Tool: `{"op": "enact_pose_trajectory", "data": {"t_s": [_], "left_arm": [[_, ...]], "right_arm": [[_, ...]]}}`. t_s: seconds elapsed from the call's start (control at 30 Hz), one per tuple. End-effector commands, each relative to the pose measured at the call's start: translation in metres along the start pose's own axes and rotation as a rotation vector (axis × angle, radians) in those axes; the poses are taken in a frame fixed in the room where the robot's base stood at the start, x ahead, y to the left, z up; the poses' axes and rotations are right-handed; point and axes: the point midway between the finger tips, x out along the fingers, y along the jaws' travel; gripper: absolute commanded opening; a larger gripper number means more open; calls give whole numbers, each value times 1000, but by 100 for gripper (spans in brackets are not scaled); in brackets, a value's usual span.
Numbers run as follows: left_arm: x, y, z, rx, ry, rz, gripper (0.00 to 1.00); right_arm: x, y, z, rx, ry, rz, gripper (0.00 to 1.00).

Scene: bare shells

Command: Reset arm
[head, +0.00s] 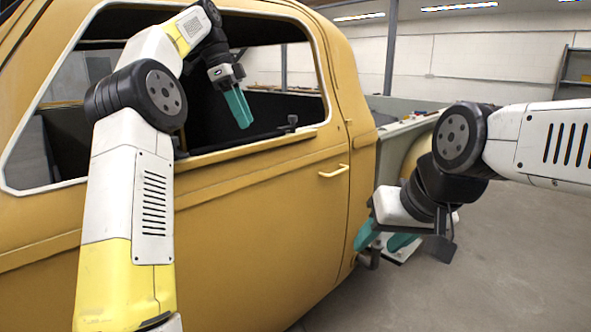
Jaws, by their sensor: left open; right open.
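My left gripper (239,106) has teal fingers and hangs pointing down at the window opening of a yellow vehicle door (262,225). The arm rises along the left of the picture and bends over toward the window. The gripper is empty; I cannot tell from this view how far it reaches inside the cab. My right gripper (385,238) has teal fingers spread apart, pointing down and left, just right of the door's rear edge. It is open and holds nothing. Its arm comes in from the right edge.
The door handle (334,171) sticks out below the window sill. A small lock knob (291,121) stands by the sill. Bare grey floor (500,270) is free at the lower right. A metal shelf (577,75) stands by the white back wall.

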Motion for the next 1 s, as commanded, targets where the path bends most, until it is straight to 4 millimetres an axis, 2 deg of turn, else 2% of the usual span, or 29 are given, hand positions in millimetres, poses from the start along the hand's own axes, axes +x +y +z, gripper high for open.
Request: {"op": "enact_pose_trajectory", "data": {"t_s": [0.27,0.53,0.67,0.77,0.87,1.0], "left_arm": [[-7,20,-14,-111,-39,-51,46],[-7,61,-25,-321,-79,-150,46],[0,100,-23,-496,-83,-237,46],[11,134,-14,-647,-66,-310,46],[28,169,-1,-800,-29,-379,46],[60,220,22,-1012,51,-462,46]], "right_arm": [[0,0,0,0,2,0,47],[0,0,0,0,2,0,47],[0,0,0,0,2,0,47],[-1,0,0,0,2,0,47],[-1,0,0,0,2,0,47],[-1,0,0,0,2,0,47]]}}
